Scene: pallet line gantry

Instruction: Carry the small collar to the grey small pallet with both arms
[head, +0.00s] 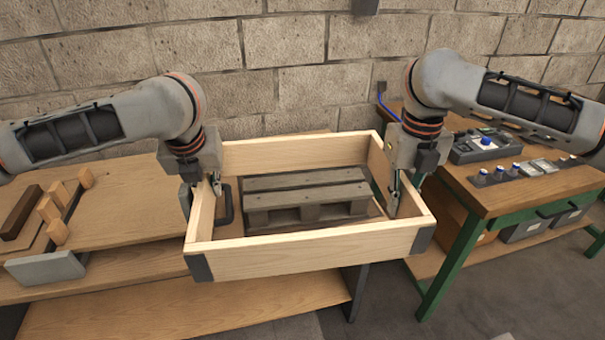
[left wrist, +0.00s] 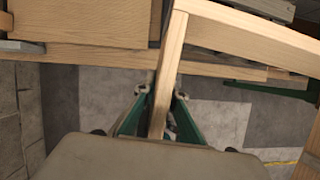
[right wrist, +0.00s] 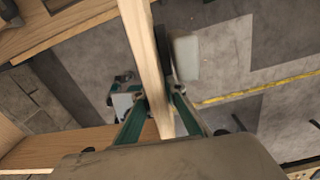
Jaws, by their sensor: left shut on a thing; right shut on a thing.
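The small collar (head: 310,256) is a pale wooden frame with dark metal corners, held up between my two arms in the head view. My left gripper (head: 213,190) is shut on its left wall; the left wrist view shows the fingers on both sides of that wall (left wrist: 165,90). My right gripper (head: 395,190) is shut on its right wall, which also shows between the fingers in the right wrist view (right wrist: 145,60). The grey small pallet (head: 305,195) shows through the collar's opening, with its lower part hidden by the front wall. I cannot tell the collar's height above it.
A wooden bench (head: 130,215) at left bears wooden blocks (head: 50,210) and a grey block (head: 45,267). A green-legged table (head: 510,195) at right bears a control box (head: 485,147) and small parts. A block wall (head: 290,50) closes the back.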

